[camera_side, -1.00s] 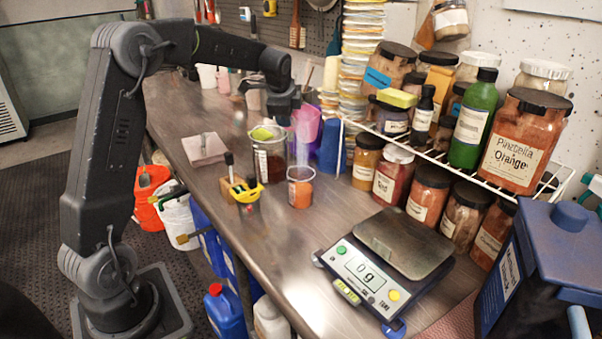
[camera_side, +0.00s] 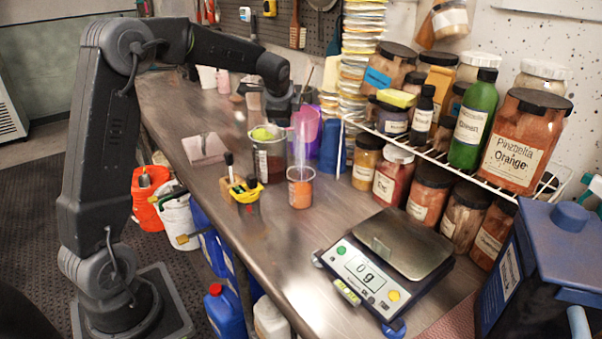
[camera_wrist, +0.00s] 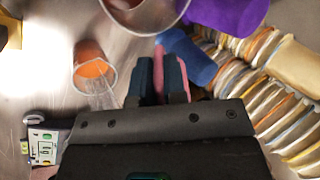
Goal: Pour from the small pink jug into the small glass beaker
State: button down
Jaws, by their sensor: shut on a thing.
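My gripper (camera_wrist: 163,72) is shut on the small pink jug (camera_side: 307,120), which shows as a pink strip between my fingers in the wrist view (camera_wrist: 169,72). The jug is held tilted above the workbench. Below it, the small glass beaker (camera_side: 300,190) stands upright with orange in its lower part. A pale, see-through stream runs from the jug down to the beaker. The beaker also shows in the wrist view (camera_wrist: 93,68), left of my fingers, with pale streaks at its rim. The jug's inside is hidden.
A larger beaker (camera_side: 270,160) with dark contents stands just left of the small beaker. A blue cup (camera_side: 333,147) and a purple vessel stand close behind. A scale (camera_side: 388,262) reading 0 g is at front right. Jars fill a rack at right.

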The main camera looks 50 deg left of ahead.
jog(key=shift+s+d+f+t+y, duration=0.35)
jog(key=shift+s+d+t+y, duration=0.1)
jog(key=shift+t+y, duration=0.15)
dwell(1.0)
jog(key=shift+s+d+r+t+y, duration=0.2)
jog(key=shift+r+t+y, duration=0.05)
jog(key=shift+t+y, duration=0.35)
dwell(1.4)
jog(key=shift+s+d+f+t+y, duration=0.15)
jog(key=shift+f+t+y, duration=0.95)
jog(key=shift+t+y, duration=0.1)
dwell(3.2)
